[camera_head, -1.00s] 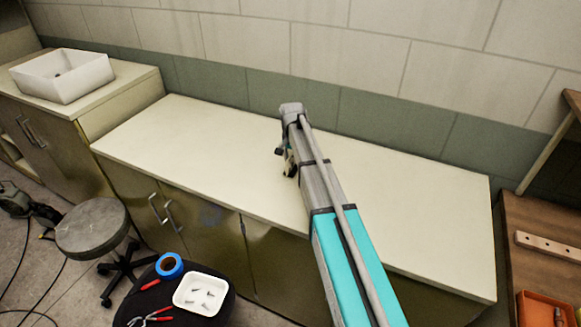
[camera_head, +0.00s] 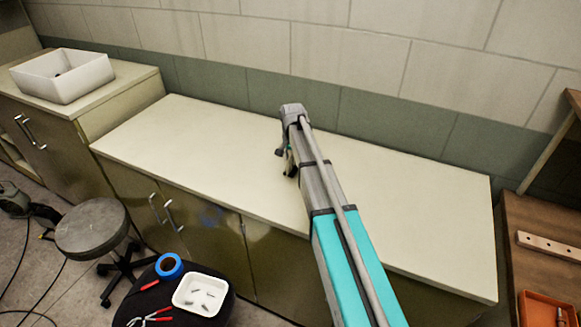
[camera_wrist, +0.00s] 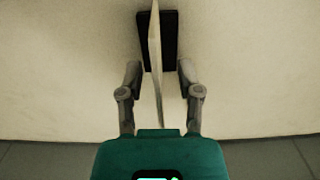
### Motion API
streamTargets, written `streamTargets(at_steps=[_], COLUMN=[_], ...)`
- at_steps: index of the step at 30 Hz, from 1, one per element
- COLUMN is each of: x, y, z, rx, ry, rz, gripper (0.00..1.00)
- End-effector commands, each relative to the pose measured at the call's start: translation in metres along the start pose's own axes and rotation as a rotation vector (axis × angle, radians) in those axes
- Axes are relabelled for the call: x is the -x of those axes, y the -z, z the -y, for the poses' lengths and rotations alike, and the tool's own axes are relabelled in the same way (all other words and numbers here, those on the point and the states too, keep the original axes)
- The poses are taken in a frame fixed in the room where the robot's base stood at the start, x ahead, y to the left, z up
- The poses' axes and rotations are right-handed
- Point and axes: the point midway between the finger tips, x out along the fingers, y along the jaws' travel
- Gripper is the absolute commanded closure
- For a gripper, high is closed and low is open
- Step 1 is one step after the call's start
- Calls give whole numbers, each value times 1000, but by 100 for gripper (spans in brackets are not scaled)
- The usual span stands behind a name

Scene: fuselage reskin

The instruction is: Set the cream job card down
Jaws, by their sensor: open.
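In the wrist view the cream job card (camera_wrist: 155,50) shows nearly edge-on as a thin pale strip between my gripper's fingers. My gripper (camera_wrist: 160,72) is open, with a gap on each side of the card. A dark rectangular block (camera_wrist: 171,40) lies behind the card's far part, over the pale countertop; whether the card touches or sits in it I cannot tell. In the head view my gripper (camera_head: 289,170) is low over the middle of the cream countertop (camera_head: 200,140), partly hidden by my arm. The card and the block cannot be made out there.
The countertop is clear on both sides of my arm. A white basin (camera_head: 62,76) stands at the far left. A stool (camera_head: 92,228), blue tape (camera_head: 169,265) and a white tray (camera_head: 201,293) of small parts are in front. A wooden bench (camera_head: 540,245) stands at right.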

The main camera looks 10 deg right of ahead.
Motion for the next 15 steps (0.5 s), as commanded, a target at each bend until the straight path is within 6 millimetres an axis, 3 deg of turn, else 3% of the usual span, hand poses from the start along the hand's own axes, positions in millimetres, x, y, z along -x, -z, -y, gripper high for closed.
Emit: streamTargets(at_steps=[6, 13, 15], x=[0, 0, 0], y=[0, 0, 0], z=[0, 0, 0], rx=[0, 0, 0], ry=[0, 0, 0], rz=[0, 0, 0], gripper=[56, 99, 100])
